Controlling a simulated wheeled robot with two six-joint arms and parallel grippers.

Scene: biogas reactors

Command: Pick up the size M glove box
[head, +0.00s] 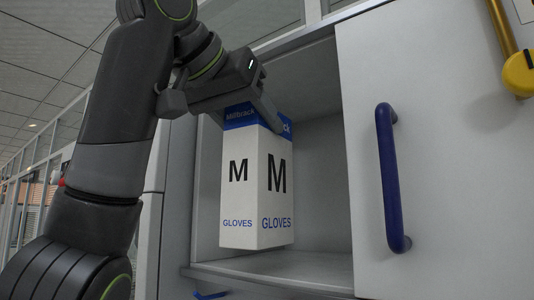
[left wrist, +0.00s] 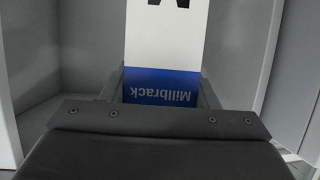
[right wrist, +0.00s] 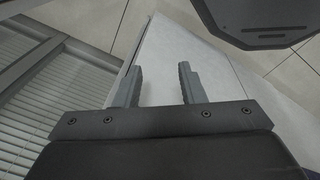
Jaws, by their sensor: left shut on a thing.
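The size M glove box (head: 258,190) is white with a blue top band, a black "M" and the word "GLOVES". It is upright in the open cabinet compartment, with its lower edge appearing a little above the shelf. My left gripper (head: 250,115) is shut on its top part from above. In the left wrist view the box (left wrist: 163,50) sits between the fingers, with the "Millbrack" band upside down. My right gripper (right wrist: 163,85) is in the right wrist view only, with its fingers apart and nothing between them.
The cabinet shelf (head: 275,272) lies below the box. A white door (head: 450,170) with a blue handle (head: 388,180) bounds the compartment on the right. A yellow fitting (head: 520,72) is at the upper right.

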